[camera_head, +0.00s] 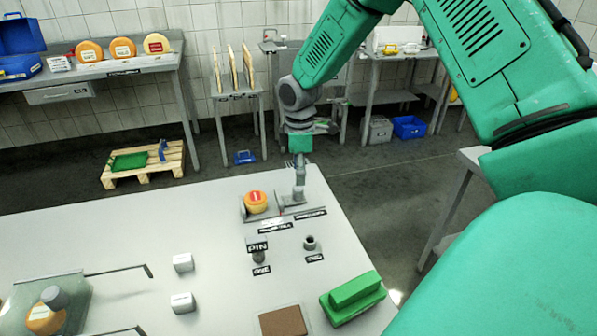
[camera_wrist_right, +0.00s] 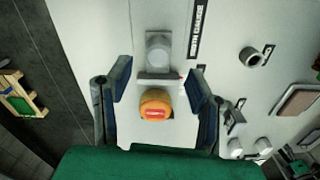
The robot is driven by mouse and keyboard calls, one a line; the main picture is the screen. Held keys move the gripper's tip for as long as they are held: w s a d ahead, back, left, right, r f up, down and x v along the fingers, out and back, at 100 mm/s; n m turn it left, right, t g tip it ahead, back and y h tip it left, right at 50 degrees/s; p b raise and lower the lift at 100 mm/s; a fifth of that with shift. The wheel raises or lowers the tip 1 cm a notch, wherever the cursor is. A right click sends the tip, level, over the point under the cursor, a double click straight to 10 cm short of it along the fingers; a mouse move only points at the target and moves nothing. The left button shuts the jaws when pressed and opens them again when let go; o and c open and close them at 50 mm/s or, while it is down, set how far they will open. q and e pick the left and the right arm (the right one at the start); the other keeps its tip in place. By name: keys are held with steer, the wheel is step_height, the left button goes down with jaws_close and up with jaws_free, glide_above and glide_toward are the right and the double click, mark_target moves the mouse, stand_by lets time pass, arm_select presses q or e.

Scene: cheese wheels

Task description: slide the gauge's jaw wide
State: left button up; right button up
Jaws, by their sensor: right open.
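The grey gauge (camera_head: 291,205) lies near the back right corner of the white table. An orange cheese wheel (camera_head: 256,202) with a red label sits at its left end. The wheel also shows in the right wrist view (camera_wrist_right: 156,104), close to a grey upright plate of the gauge's jaw (camera_wrist_right: 158,80). A grey block with a round top (camera_wrist_right: 158,50) stands beyond that plate. My right gripper (camera_wrist_right: 160,72) is open above the gauge, its dark blue fingers on either side of the plate and wheel. Contact cannot be told. My left gripper is out of view.
A pin holder (camera_head: 259,256) and a grey ring socket (camera_head: 310,243) stand in front of the gauge. A green block (camera_head: 352,297), a brown pad (camera_head: 283,321) and two white blocks (camera_head: 182,262) lie nearer.

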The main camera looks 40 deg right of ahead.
steer(key=r, duration=0.2)
steer(key=d+r, duration=0.1)
steer(key=r, duration=0.1)
steer(key=shift+d, duration=0.1)
steer(key=shift+r, duration=0.45)
